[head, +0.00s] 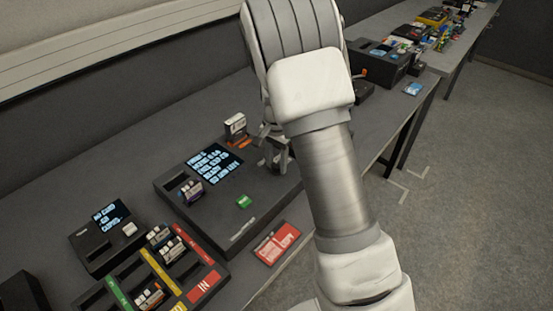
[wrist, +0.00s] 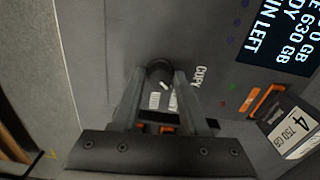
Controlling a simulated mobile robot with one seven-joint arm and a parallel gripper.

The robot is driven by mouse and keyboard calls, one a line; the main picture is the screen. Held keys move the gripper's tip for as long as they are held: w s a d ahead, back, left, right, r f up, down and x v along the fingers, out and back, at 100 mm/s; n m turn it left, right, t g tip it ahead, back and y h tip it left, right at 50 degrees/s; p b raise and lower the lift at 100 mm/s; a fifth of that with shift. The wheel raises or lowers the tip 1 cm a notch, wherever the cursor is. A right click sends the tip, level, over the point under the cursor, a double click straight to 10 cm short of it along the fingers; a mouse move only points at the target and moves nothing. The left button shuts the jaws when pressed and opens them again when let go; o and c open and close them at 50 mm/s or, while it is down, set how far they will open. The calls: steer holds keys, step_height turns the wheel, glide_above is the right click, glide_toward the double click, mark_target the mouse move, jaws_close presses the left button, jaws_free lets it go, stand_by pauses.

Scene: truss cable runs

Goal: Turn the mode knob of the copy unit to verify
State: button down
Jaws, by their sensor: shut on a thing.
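The copy unit (head: 225,215) is a dark box on the bench with a lit screen (head: 214,163) and a green button (head: 244,201). The wrist view shows its mode knob (wrist: 160,72), small, round and dark with a pale pointer mark. A COPY label (wrist: 199,77) is printed to the right of the knob. Other pale labels lie between the fingers, too small to read. My gripper (wrist: 160,80) is shut on the knob, with one finger on either side. In the head view my gripper (head: 275,148) is over the unit's right part, and my arm hides the knob.
A cartridge (head: 236,125) stands at an orange slot behind the gripper; it also shows in the wrist view (wrist: 290,130). Another cartridge (head: 191,190) stands in the unit's left part. A tray of cartridges (head: 160,270), a smaller screen unit (head: 105,240) and a red card (head: 277,243) lie nearby.

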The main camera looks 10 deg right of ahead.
mark_target(277, 165)
steer(key=shift+m, duration=0.5)
steer(key=shift+c, duration=2.1)
jaws_free()
step_height(277, 165, up, 18)
steer(key=p, duration=0.2)
steer(key=shift+f, duration=0.25)
